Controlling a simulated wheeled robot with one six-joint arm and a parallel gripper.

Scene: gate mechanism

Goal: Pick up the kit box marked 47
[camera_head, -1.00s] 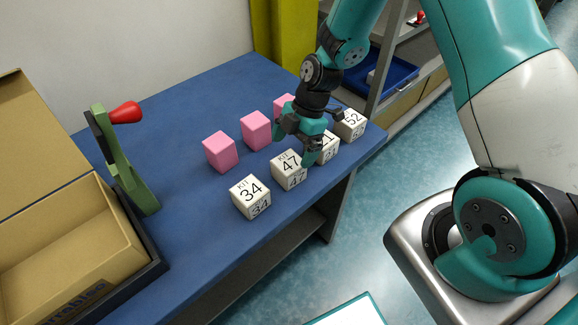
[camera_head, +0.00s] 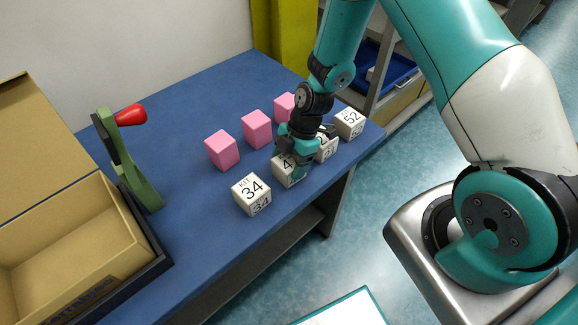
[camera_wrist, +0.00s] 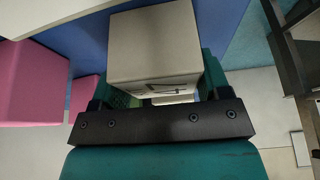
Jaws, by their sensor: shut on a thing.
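The kit box marked 47 (camera_head: 284,173) is a white cube in the front row on the blue table, between the box marked 34 (camera_head: 251,194) and the box ending in 1 (camera_head: 326,148). My gripper (camera_head: 292,160) is down over it, with its fingers on the box's sides, and hides part of its number. In the wrist view a pale box (camera_wrist: 155,45) fills the space between the fingers of my gripper (camera_wrist: 155,95), which is shut on it. I cannot tell whether the box touches the table.
Pink cubes (camera_head: 222,150) stand in a row behind the white boxes. The box marked 52 (camera_head: 349,123) is at the right table edge. A green lever with a red knob (camera_head: 131,115) and an open cardboard box (camera_head: 75,250) are at left.

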